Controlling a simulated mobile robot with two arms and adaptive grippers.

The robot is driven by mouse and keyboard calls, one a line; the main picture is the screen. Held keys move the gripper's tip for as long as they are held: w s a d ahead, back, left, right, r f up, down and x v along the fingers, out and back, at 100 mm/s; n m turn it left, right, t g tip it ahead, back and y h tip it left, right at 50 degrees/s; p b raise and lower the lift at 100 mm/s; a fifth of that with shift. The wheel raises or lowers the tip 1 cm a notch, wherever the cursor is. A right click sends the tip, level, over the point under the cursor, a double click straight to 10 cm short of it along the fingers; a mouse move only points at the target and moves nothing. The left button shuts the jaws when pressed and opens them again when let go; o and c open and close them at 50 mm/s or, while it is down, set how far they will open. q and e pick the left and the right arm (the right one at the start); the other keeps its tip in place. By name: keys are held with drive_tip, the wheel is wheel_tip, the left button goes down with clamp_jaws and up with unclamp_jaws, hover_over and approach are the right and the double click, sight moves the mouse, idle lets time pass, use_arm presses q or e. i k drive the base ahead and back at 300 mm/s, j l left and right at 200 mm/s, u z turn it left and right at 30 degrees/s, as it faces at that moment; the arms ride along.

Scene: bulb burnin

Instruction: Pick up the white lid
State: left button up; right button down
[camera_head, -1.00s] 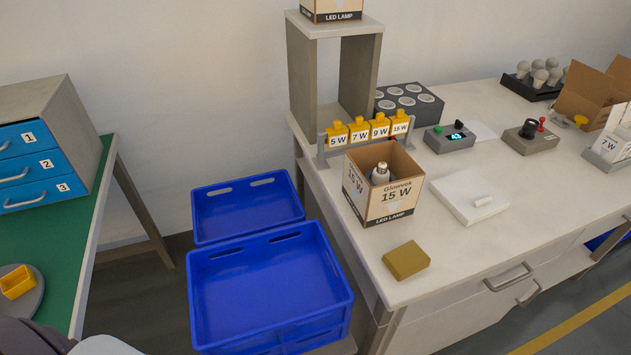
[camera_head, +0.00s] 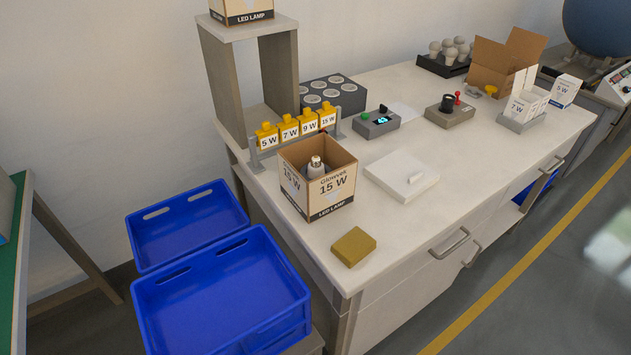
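Whether the lid covers anything is hidden. Neither of my grippers shows in the head view.
A tan block (camera_head: 353,247) lies near the bench's front left corner. A rack with yellow tags (camera_head: 295,130), a grey tester (camera_head: 376,124) and a device with a black knob (camera_head: 449,112) stand behind. Blue crates (camera_head: 215,310) stand left of the bench.

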sight(404, 176)
drive_tip(key=u, duration=0.8)
drive_tip(key=l+u, duration=0.8)
drive_tip(key=u, duration=0.2)
drive_tip(key=k+l+u, duration=0.15)
drive_tip(key=l+u, duration=0.15)
drive_tip(key=u, duration=0.2)
drive_tip(key=k+l+u, duration=0.2)
drive_tip(key=u, duration=0.3)
drive_tip(key=l, duration=0.1)
